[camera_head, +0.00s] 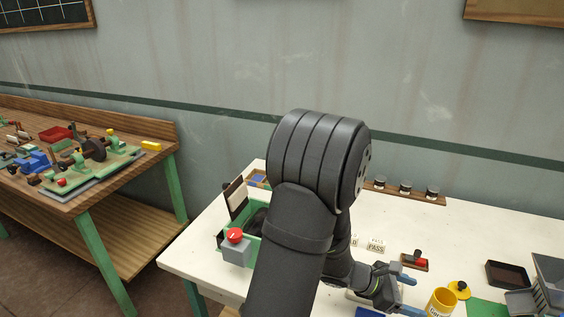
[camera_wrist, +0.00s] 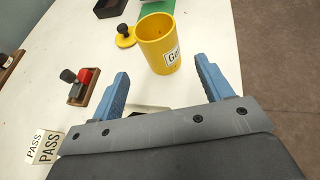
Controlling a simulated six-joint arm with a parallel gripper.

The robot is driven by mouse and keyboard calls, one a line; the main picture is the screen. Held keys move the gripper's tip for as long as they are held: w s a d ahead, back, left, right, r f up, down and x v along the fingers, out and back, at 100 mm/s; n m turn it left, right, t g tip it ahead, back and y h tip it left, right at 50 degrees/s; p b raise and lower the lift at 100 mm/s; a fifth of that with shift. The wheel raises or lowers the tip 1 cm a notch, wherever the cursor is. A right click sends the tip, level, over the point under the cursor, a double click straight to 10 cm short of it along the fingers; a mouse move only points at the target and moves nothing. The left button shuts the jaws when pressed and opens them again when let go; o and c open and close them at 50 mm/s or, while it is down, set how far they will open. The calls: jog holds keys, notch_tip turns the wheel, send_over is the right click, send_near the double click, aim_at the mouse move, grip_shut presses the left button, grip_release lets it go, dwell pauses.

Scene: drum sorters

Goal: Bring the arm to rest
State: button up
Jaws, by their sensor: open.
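My gripper (camera_wrist: 165,92) is open and empty in the wrist view, its two blue fingers spread wide apart. In the head view my gripper (camera_head: 407,288) hangs at the right of my dark arm, over the front part of the white table (camera_head: 483,230). A yellow cup (camera_wrist: 158,44) with a partly readable label stands just beyond the fingers, apart from them. The yellow cup (camera_head: 441,303) also shows in the head view, right of the fingers. My arm's upper links hide the table's middle.
A yellow knobbed lid (camera_head: 459,289) lies by the cup. A black tray (camera_head: 507,274) is at right. A grey box with a red button (camera_head: 236,247) stands left. A wooden bench (camera_head: 80,170) stands farther left.

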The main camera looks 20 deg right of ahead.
aim_at(433, 299)
jog(key=x, duration=0.9)
jog(key=shift+s+d+f, duration=0.15)
jog(key=shift+s+f, duration=0.05)
jog(key=shift+f, duration=0.05)
jog(key=shift+w+r, duration=0.15)
jog(key=shift+r, duration=1.05)
jog(key=shift+f, duration=0.1)
